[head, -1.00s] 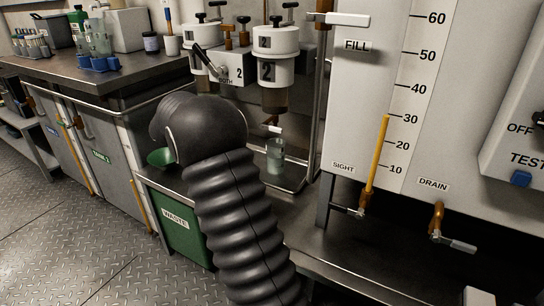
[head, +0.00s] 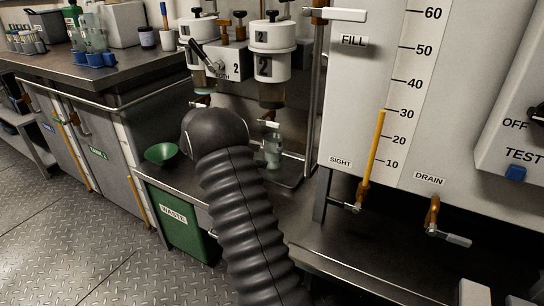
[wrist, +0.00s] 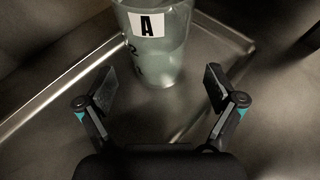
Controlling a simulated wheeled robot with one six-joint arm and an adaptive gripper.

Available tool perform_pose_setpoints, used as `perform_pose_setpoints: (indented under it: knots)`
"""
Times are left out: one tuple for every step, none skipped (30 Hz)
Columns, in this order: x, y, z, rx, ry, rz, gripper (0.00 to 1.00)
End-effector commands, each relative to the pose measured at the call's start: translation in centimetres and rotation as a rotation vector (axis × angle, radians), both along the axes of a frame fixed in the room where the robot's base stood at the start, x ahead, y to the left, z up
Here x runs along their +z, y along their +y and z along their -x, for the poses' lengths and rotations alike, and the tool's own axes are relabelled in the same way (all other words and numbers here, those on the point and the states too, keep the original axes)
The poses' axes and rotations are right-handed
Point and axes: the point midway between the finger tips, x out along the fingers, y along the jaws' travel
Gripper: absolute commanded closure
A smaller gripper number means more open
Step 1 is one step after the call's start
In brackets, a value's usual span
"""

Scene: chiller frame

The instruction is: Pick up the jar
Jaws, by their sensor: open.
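The jar (wrist: 156,58) is clear, with a white label reading "A", and stands upright on a metal tray (wrist: 60,92) in the wrist view. In the head view the jar (head: 273,150) stands below the second numbered canister. My gripper (wrist: 160,88) is open, its two fingers spread at the near side of the jar. The jar's base is just ahead of and between the fingertips, and no contact shows. In the head view my black arm hides the gripper.
A green funnel (head: 161,152) and a green waste bin (head: 180,222) are to the left.

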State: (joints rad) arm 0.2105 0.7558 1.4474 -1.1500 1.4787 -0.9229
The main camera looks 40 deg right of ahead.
Motion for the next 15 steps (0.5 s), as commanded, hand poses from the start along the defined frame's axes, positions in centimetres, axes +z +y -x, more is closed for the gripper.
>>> perform_pose_setpoints:
  knots:
    - [-0.1,-0.2,0.1,0.000,0.000,0.000,0.07]
    - [-0.1,-0.3,0.1,0.000,0.000,0.000,0.07]
    - [-0.2,-0.4,0.2,0.000,-0.001,0.000,0.07]
    - [-0.2,-0.5,0.2,0.000,-0.001,0.000,0.07]
    - [-0.3,-0.7,0.3,-0.001,-0.001,0.000,0.07]
    - [-0.5,-0.9,0.4,-0.001,-0.001,0.000,0.07]
    - [-0.6,-1.2,0.5,-0.002,0.000,0.001,0.07]
    - [-0.8,-1.5,0.6,-0.003,0.001,0.001,0.07]
    - [-1.0,-1.9,0.8,-0.003,0.001,0.000,0.07]
    - [-1.2,-2.2,1.0,-0.003,0.001,0.000,0.07]
    - [-1.4,-2.6,1.1,-0.003,0.000,0.000,0.07]
    - [-1.7,-3.1,1.3,-0.004,0.000,-0.001,0.07]
    - [-1.8,-3.5,1.5,-0.004,0.000,0.000,0.07]
    - [-1.9,-3.8,1.6,-0.004,-0.001,0.000,0.07]
    - [-2.1,-4.2,1.7,-0.003,-0.001,0.000,0.07]
